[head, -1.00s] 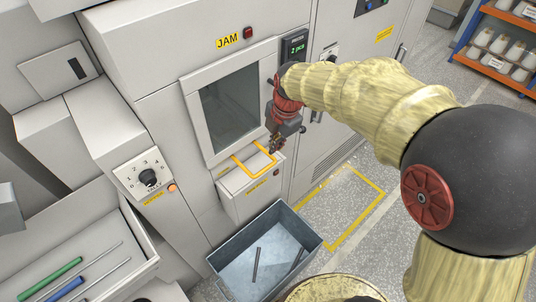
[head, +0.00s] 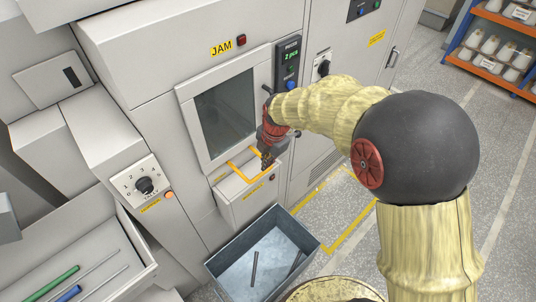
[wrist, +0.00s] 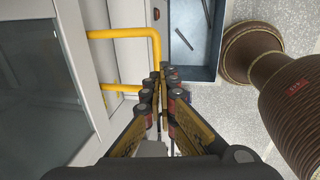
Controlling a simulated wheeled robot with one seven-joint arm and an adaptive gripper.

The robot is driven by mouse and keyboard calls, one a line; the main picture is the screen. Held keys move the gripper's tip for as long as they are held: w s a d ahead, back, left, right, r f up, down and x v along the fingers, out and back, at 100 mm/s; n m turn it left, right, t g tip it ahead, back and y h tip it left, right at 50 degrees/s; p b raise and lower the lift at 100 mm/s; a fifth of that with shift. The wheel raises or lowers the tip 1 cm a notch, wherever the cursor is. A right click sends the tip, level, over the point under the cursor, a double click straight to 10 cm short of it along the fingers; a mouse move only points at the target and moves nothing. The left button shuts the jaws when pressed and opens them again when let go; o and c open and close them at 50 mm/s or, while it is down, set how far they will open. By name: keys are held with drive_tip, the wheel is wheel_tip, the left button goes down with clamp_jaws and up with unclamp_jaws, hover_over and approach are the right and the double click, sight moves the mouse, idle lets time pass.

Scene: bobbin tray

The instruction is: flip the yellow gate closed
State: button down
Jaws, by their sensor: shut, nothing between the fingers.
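The yellow gate (head: 238,173) is a bent tube frame that sticks out at the chute box below the machine's window. In the wrist view its tube (wrist: 125,33) runs across the upper left and bends toward my fingers. My gripper (head: 267,164) is shut and empty at the gate's right side, and hides part of that side in the head view. In the wrist view my closed fingertips (wrist: 160,82) are right by the end of the bent tube. I cannot tell whether they touch it.
A grey-blue bin (head: 262,262) with dark rods stands on the floor below the chute box (head: 246,204). The window (head: 226,112) is behind the gate. A dial panel (head: 144,186) and a tray with coloured rods (head: 92,270) are at left. Floor is free at right.

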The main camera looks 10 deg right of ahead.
sight(263, 174)
drive_tip(key=f, duration=0.4)
drive_tip(key=w+f, duration=0.1)
drive_tip(key=f, duration=0.1)
drive_tip(key=shift+a, duration=0.35)
wheel_tip(263, 174, down, 6)
drive_tip(key=b, duration=0.5)
